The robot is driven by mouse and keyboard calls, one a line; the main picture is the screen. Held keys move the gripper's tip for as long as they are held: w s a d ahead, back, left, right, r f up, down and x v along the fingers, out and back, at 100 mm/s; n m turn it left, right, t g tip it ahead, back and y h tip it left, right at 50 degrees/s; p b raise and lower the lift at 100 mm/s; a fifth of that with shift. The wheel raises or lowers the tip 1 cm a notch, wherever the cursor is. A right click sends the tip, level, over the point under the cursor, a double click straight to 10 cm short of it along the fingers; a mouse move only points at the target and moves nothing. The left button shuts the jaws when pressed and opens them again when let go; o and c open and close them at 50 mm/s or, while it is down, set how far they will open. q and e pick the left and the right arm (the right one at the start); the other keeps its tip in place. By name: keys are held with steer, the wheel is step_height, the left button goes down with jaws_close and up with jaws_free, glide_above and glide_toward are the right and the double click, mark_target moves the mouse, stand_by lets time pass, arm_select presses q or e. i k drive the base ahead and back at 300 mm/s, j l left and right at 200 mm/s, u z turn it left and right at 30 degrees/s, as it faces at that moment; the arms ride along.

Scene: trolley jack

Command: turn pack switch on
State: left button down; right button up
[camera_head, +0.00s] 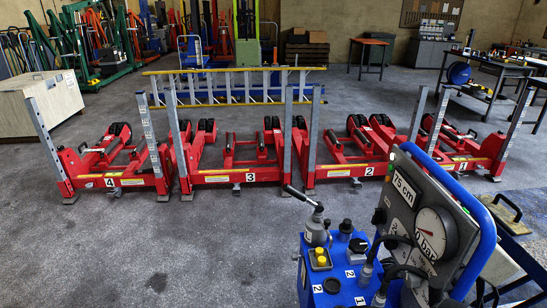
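A blue hydraulic pack (338,290) stands close in front of me at the lower right. Its top carries a box with a yellow button (321,261), a silver lever valve (315,230), black knobs (357,246) and hoses. A grey panel (409,188) with a round gauge (435,233) and a "75 cm" label rises at its right side in a blue tube frame. I cannot tell which part is the pack switch or what position it is in. Neither of my grippers is in view.
Several numbered red jack units (240,177) stand in a row across the floor. A white crate (38,104) is at the left and workbenches (480,100) are at the right. The grey floor (150,245) at front left is clear.

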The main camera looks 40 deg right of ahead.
mark_target(379, 214)
steer(key=i+j+z, duration=0.15)
steer(key=i, duration=0.35)
steer(key=i+j+z, duration=0.15)
steer(key=i, duration=0.35)
steer(key=i+z, duration=0.25)
steer(key=z, duration=0.2)
steer(key=i+j+z, duration=0.25)
steer(key=z, duration=0.2)
steer(key=i+j+z, duration=0.2)
steer(key=z, duration=0.25)
steer(key=i+j+z, duration=0.2)
steer(key=j+z, duration=0.25)
steer(key=l, duration=0.1)
